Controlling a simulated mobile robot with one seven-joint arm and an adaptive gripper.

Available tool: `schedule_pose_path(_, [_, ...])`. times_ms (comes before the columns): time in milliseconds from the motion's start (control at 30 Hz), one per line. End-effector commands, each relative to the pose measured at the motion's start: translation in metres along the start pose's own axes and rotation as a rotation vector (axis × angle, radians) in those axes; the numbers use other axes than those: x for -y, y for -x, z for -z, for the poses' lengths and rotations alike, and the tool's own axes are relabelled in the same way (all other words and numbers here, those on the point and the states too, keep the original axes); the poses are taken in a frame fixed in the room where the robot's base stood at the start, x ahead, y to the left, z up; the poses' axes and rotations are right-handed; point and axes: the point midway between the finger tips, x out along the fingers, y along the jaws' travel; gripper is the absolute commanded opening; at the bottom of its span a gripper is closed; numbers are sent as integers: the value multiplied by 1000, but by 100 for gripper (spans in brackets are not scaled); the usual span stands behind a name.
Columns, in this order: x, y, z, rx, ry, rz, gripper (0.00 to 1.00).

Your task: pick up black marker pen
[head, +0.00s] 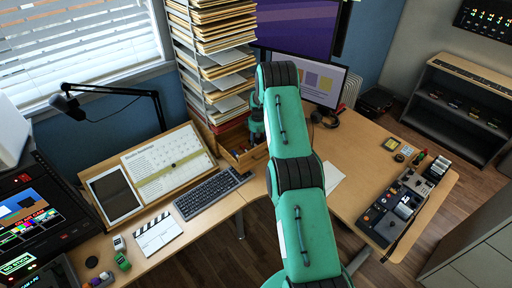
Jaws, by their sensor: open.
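I cannot make out a black marker pen for certain in the head view. My gripper (257,138) is small and partly hidden behind my green arm. It points down over a wooden open-topped box or drawer (232,158) at the back of the desk, below the paper shelves. It is open, and I see nothing held in it. The inside of the box is dark and partly covered by my arm and gripper, so its contents are unclear.
A tall rack of papers (215,65) stands just behind the box. A keyboard (212,193), a tablet (114,194) and a clapperboard (157,234) lie to the left. A control panel (405,205) is on the right desk wing. Monitors (322,83) stand behind my arm.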

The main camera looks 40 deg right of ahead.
Motion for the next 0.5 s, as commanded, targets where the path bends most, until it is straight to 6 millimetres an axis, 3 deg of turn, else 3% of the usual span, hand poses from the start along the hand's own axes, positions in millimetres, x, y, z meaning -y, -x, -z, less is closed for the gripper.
schedule_pose_path(367, [0, 0, 0, 0, 0, 0, 43])
schedule_pose_path(500, [0, 0, 0, 0, 0, 0, 20])
